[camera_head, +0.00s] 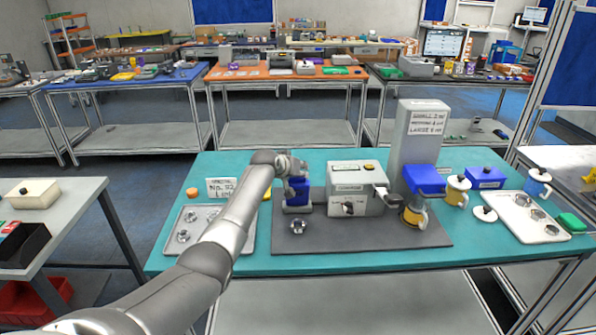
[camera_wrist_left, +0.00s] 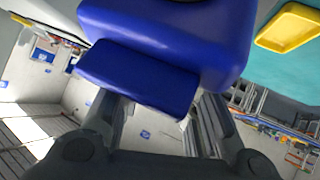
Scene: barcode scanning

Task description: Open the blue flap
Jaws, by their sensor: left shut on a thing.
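The blue device (camera_head: 298,192) stands upright on the dark mat, left of the grey boxy machine (camera_head: 352,190). My left gripper (camera_head: 294,169) is at its top. In the left wrist view the blue body (camera_wrist_left: 170,35) fills the upper middle. A smaller blue flap (camera_wrist_left: 138,80) sticks out from it between the fingers of my left gripper (camera_wrist_left: 160,115). The gripper is shut on this flap. The fingertips are partly hidden behind the blue parts, and how far the flap is open cannot be told. My right gripper is not in view.
A metal tray (camera_head: 190,240) with small parts lies at left on the teal table (camera_head: 370,262). A grey tower (camera_head: 420,140), a blue hood (camera_head: 424,179), mugs and a white tray (camera_head: 515,212) stand at right. The front of the dark mat (camera_head: 365,240) is mostly free.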

